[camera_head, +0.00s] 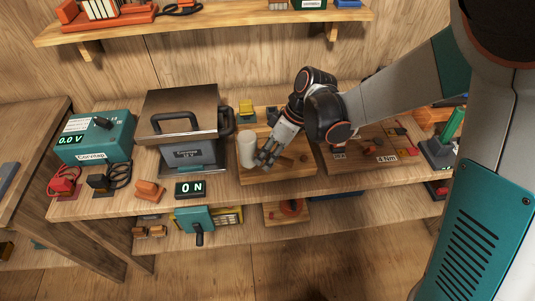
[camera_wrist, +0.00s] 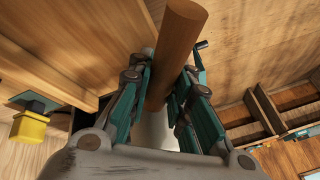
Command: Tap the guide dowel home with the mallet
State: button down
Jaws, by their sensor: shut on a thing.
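My gripper (camera_head: 266,159) is low over a wooden block (camera_head: 277,174) on the bench, fingers pointing down and left. In the wrist view my gripper (camera_wrist: 170,72) has its fingers on both sides of a round brown wooden handle, which I take to be the mallet's (camera_wrist: 180,35). It is shut on this handle. A white cylinder, apparently the mallet's head (camera_head: 247,148), is upright just left of the fingers; its lower end is close to the block, and I cannot tell whether they touch. I cannot make out the guide dowel for certain.
A metal-lidded box (camera_head: 183,125) stands close on the left, with a teal meter unit (camera_head: 95,138) beyond it. A small display reading "0 N" (camera_head: 189,189) sits at the front edge. A dark wooden tray (camera_head: 365,148) lies to the right. A shelf (camera_head: 215,21) hangs above.

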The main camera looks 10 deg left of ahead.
jog(key=shift+r+p, duration=1.65)
jog(key=shift+r, duration=0.1)
jog(key=shift+r, duration=0.1)
jog(key=shift+r+p, duration=1.3)
jog(key=shift+r, duration=0.6)
